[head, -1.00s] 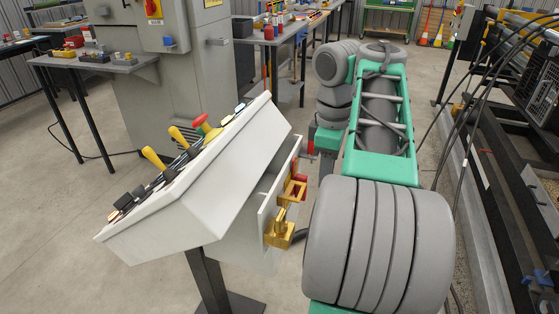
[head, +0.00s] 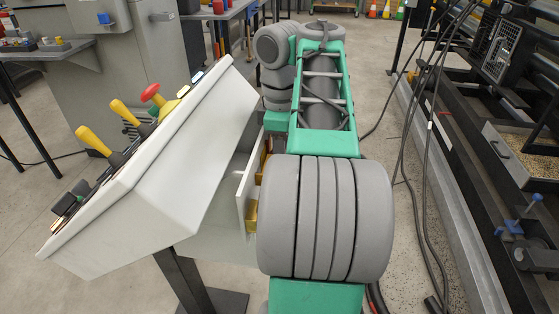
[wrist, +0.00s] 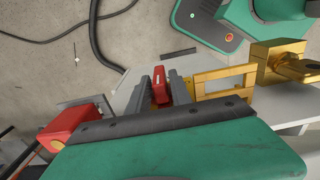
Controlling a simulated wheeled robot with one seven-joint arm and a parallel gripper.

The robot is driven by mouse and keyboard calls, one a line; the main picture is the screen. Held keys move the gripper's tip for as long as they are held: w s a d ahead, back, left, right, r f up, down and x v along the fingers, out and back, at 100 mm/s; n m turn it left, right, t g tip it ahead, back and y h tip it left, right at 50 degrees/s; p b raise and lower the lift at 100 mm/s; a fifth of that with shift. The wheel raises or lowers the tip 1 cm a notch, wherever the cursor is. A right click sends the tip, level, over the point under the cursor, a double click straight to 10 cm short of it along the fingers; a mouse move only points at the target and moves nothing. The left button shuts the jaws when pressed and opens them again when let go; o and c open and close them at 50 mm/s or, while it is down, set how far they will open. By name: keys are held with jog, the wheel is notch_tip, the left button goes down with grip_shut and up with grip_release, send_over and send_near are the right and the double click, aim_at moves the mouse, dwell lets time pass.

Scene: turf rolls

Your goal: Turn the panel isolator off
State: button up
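The control desk (head: 150,185) stands left of my arm in the head view, with yellow levers and a red mushroom button on its sloped top. The gold fitting (head: 252,213) on its right side is mostly hidden by my arm. In the wrist view a red handle (wrist: 160,84) stands between the two dark grey fingers of my gripper (wrist: 163,92), beside a gold frame (wrist: 225,80). The fingers flank the red handle closely; whether they press on it I cannot tell. My gripper is hidden in the head view.
A gold fitting with a dark part (wrist: 285,62) sticks out right of the gold frame. A red block (wrist: 72,125) is at left in the wrist view. A grey cabinet (head: 135,70) stands behind the desk. Cables (head: 425,130) and a black-framed machine (head: 480,190) are at right.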

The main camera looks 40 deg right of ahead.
jog(key=shift+c, duration=0.5)
grip_shut()
